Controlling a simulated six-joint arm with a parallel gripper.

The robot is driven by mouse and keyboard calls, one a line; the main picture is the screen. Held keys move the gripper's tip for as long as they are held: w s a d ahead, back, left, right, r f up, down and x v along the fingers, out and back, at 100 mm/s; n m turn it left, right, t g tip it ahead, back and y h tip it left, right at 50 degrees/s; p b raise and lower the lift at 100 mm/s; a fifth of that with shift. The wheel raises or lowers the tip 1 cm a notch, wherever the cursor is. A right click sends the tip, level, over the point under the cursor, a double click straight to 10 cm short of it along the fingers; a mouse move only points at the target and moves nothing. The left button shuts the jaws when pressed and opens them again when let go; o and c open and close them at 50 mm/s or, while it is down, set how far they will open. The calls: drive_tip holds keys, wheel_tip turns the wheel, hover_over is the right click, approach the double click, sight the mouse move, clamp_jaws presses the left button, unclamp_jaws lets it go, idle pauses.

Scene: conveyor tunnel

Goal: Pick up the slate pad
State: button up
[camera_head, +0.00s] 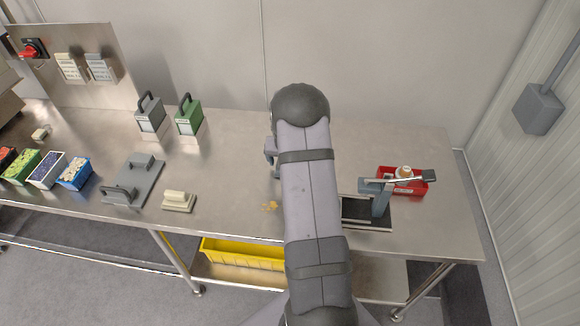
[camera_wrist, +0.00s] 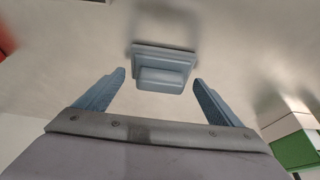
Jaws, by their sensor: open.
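The slate pad (camera_wrist: 164,72) is a blue-grey block with a wider stepped base, lying on the metal table in the wrist view. It shows ahead of my gripper (camera_wrist: 160,77), between the two blue fingertips in the picture. The fingers are apart, and a gap shows between each fingertip and the pad. How far the pad lies below or beyond the tips is hard to tell. In the head view my arm covers the pad and most of the gripper; a blue-grey part shows at the arm's left edge.
A green box (camera_head: 189,118) and grey box (camera_head: 150,115) stand left of my arm. A cream pad (camera_head: 178,203) and grey handled plate (camera_head: 132,183) lie front left. A red tray (camera_head: 413,188) and dark stand (camera_head: 367,212) are right.

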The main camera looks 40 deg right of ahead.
drive_tip(key=shift+f, duration=0.15)
drive_tip(key=c, duration=0.9)
drive_tip(key=shift+o, duration=0.2)
wheel_tip(320, 180, up, 10)
drive_tip(key=shift+r+b, duration=0.1)
drive_tip(key=shift+b, duration=0.85)
